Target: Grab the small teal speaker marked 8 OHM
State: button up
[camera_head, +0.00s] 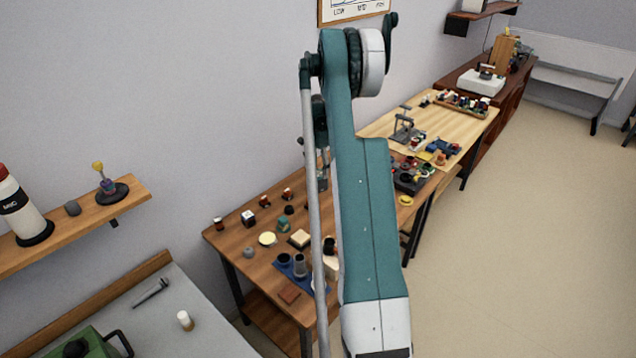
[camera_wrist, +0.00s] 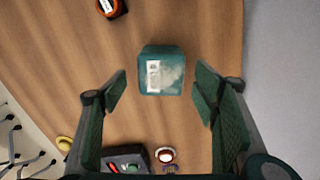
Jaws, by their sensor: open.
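A small teal box-shaped thing, which looks like the speaker (camera_wrist: 174,75), sits on the brown wooden table in the wrist view. It has a white label whose print is too small to read, and a pale patch on its face. My gripper (camera_wrist: 162,90) is open, with one finger to the left and one to the right of the teal thing. Gaps show on both sides. I cannot tell the height of the fingertips above the table. In the head view my arm hides much of the table. A small teal thing (camera_head: 283,225) shows there, but I cannot tell whether it is the same one.
In the wrist view an orange-and-dark round thing (camera_wrist: 111,7) lies at the top. A dark box (camera_wrist: 125,160) and a white-topped round thing (camera_wrist: 165,155) lie at the bottom. Table right of the teal thing is clear. Several small things crowd the brown table (camera_head: 222,240) in the head view.

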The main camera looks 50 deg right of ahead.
aim_at(318, 173)
jog(key=shift+d+f, duration=0.15)
jog(key=shift+f, duration=2.45)
jog(key=c, duration=1.3)
jog(key=shift+r, duration=0.15)
jog(key=shift+r, duration=4.9)
